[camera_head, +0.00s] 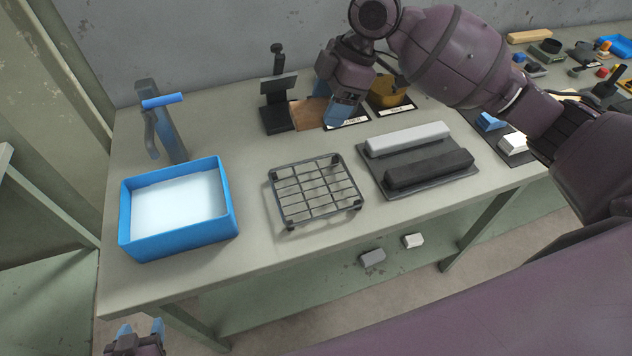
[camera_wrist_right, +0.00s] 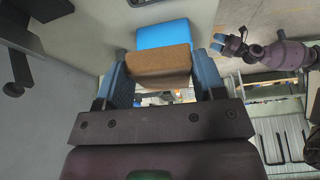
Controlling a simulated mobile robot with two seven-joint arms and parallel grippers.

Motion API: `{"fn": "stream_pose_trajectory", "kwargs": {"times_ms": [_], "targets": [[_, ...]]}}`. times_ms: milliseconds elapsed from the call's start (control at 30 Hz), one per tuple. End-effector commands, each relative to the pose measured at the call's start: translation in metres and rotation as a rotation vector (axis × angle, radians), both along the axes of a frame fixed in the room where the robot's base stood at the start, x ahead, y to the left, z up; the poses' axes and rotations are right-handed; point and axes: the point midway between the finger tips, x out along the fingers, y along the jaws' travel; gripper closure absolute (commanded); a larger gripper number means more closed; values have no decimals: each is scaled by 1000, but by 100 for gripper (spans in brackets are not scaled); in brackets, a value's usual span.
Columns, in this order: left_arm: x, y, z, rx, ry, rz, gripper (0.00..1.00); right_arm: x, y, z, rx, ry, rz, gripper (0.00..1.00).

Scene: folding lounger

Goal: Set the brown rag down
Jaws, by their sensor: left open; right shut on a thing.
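The brown rag (camera_wrist_right: 160,65) is between the blue fingers of my right gripper (camera_wrist_right: 165,80) in the right wrist view, and the gripper is shut on it. In the head view my right gripper (camera_head: 332,103) is low over the back of the table, by a labelled dark mat (camera_head: 345,125). The brown patch (camera_head: 308,114) just left of its fingers looks like the rag; whether it touches the table I cannot tell. My left gripper (camera_head: 137,335) is open and empty at the lower left, in front of the table.
A black stand (camera_head: 278,105) is close left of the rag. A yellow-brown container (camera_head: 388,95) is to the right of the gripper. A wire rack (camera_head: 315,190), a blue tray (camera_head: 180,248) with white contents and a dark mat with two bars (camera_head: 410,140) stand nearer the front.

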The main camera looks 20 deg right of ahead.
Motion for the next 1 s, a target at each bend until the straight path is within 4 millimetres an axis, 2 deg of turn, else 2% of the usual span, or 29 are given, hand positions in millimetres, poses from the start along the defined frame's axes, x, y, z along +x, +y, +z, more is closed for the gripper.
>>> {"fn": "stream_pose_trajectory", "kwargs": {"times_ms": [167,267,800,1000], "targets": [[0,0,1,0,-2,0,44,0,0,-2,1,1,54,64],[1,0,0,0,-2,0,44,0,0,-13,1,2,62,64],[0,0,-8,0,1,-1,44,0,0,-127,1,3,59,64],[-1,0,-10,0,2,-1,44,0,0,-153,0,0,59,64]]}}
